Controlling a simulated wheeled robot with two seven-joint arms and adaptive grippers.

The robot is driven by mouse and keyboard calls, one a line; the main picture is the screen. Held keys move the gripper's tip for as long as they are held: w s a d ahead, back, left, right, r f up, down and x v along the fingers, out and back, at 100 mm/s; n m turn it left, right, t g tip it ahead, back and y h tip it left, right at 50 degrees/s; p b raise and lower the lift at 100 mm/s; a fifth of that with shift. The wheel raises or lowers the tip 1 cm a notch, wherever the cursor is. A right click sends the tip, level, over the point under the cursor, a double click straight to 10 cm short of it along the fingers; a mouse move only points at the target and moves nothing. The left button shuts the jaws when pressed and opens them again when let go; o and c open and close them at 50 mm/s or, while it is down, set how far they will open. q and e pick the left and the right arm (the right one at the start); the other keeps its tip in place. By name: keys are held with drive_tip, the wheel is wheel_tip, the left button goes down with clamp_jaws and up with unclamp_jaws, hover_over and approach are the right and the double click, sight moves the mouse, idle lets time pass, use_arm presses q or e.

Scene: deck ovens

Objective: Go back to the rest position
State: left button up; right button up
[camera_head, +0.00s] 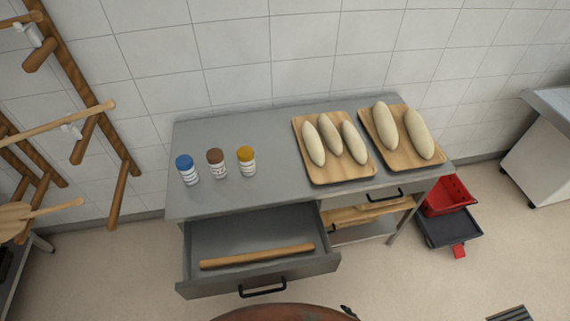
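Neither of my grippers shows in the head view. A grey metal table (270,122) stands against the tiled wall. Its left drawer (262,286) is pulled open, and a wooden stick (258,256) lies inside it. On the tabletop stand a blue-capped jar (187,170), a brown-capped jar (216,163) and a yellow-capped jar (247,162). To their right lie two wooden boards: the left board (341,174) bears three pale loaves, and the right board (404,154) bears two.
A wooden rack (90,85) with long-handled peels stands at the left. A red crate (447,196) and a dark tray (449,228) are on the floor right of the table. A light grey unit (545,150) stands at the far right. The open drawer juts out over the floor.

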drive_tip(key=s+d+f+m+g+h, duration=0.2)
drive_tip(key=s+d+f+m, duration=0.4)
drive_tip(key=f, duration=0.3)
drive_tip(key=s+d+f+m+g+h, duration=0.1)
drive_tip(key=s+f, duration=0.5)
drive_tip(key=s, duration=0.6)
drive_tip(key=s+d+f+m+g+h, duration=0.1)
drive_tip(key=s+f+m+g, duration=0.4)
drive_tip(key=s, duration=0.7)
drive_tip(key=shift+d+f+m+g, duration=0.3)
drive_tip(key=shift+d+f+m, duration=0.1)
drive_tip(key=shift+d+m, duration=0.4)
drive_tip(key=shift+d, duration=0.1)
